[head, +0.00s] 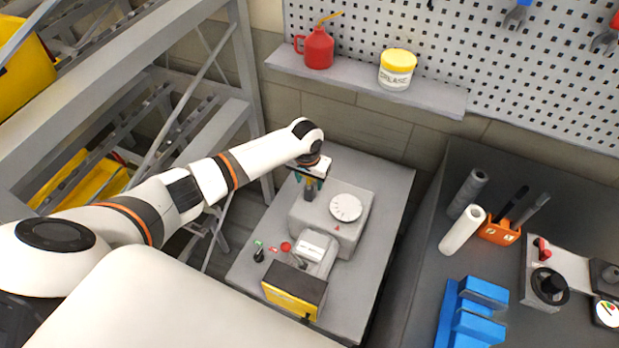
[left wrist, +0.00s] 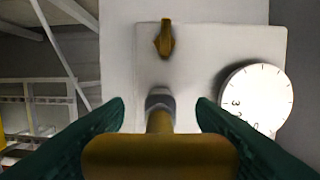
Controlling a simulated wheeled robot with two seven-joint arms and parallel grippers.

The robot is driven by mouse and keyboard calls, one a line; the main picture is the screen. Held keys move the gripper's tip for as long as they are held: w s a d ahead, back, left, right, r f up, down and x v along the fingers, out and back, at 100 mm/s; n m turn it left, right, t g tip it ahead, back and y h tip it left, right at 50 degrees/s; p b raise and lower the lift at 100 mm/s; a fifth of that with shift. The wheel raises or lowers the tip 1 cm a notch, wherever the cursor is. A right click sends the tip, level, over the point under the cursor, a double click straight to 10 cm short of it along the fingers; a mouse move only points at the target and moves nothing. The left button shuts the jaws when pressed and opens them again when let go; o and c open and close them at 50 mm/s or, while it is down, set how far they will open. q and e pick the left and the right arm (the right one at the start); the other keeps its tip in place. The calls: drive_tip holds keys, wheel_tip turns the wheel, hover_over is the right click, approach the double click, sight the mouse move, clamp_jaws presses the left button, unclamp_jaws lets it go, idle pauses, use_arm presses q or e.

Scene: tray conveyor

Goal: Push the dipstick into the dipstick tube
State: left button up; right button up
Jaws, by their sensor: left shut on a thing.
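My left gripper (head: 314,184) is over the left part of a grey housing (head: 355,228) on the bench. In the left wrist view its two dark green fingers (left wrist: 160,140) stand on either side of the dipstick (left wrist: 160,155). It is shut on the dipstick's wide yellow handle, close to the camera. The dipstick's yellow shaft runs away from the camera towards a short grey dipstick tube (left wrist: 160,97). The handle hides part of the tube, so I cannot tell how deep the tip is. My right gripper is not in view.
A white round dial (head: 345,207) sits on the housing beside the gripper. A yellow-fronted box (head: 293,291) stands at the bench's near end. A small yellow-brown piece (left wrist: 164,38) is on the housing beyond the tube. The grey bench (head: 385,180) is clear at the right.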

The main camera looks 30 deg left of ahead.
use_arm(q)
drive_tip(key=shift+f+b, duration=0.55)
drive_tip(key=shift+f, duration=0.45)
drive_tip(key=o, duration=1.1)
drive_tip(key=shift+c, duration=0.2)
drive_tip(key=shift+r, duration=0.1)
wheel_tip(320, 180, up, 12)
drive_tip(key=s+b, duration=0.1)
drive_tip(key=shift+s, duration=0.2)
